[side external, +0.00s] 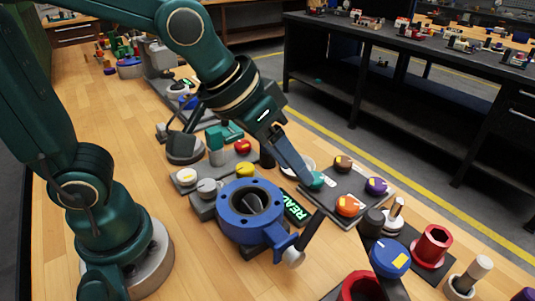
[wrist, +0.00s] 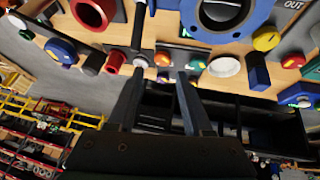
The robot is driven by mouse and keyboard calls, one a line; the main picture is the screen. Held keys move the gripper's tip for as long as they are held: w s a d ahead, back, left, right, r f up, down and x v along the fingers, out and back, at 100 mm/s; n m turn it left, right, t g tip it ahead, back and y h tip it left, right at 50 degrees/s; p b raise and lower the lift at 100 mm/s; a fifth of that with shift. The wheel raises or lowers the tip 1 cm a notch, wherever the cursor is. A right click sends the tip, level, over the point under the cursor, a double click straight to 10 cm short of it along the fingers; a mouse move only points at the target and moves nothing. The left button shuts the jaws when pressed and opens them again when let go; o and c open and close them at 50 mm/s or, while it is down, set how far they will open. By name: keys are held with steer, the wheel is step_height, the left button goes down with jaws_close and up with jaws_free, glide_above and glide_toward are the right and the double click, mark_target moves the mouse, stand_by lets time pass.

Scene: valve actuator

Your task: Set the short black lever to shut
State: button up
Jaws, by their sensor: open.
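The short black lever (side external: 309,232) rises at a slant from a pale hub (side external: 293,257) at the front right of the blue valve body (side external: 232,222). In the wrist view, a dark bar that looks like the lever (wrist: 138,30) hangs near the top, left of the blue valve (wrist: 186,18). My gripper (side external: 306,180) is above the panel of coloured knobs, beyond the lever and apart from it. In the wrist view my gripper (wrist: 161,73) has its two fingers spread, with nothing held between them. The lever's shut marking cannot be made out.
A grey panel carries an orange knob (side external: 347,205), a purple knob (side external: 376,185) and a brown knob (side external: 343,163). A green-lettered display (side external: 296,210) lies beside the valve. A blue knob (side external: 390,257) and red socket (side external: 433,246) stand at right. Clear wood (side external: 185,245) lies left of the valve.

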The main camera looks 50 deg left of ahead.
mark_target(314, 219)
steer(key=shift+m+g, duration=0.7)
steer(key=shift+g, duration=0.1)
steer(key=d+f, duration=0.1)
steer(key=d, duration=0.1)
steer(key=d+f, duration=0.2)
steer(key=shift+s+f, duration=0.15)
steer(key=shift+f, duration=0.15)
steer(key=shift+s+d+f, duration=0.15)
steer(key=shift+d+f, duration=0.05)
steer(key=shift+f, duration=0.1)
steer(key=shift+x, duration=2.5)
steer(key=shift+s+d, duration=0.1)
steer(key=shift+d, duration=0.05)
jaws_close()
steer(key=shift+r, duration=0.1)
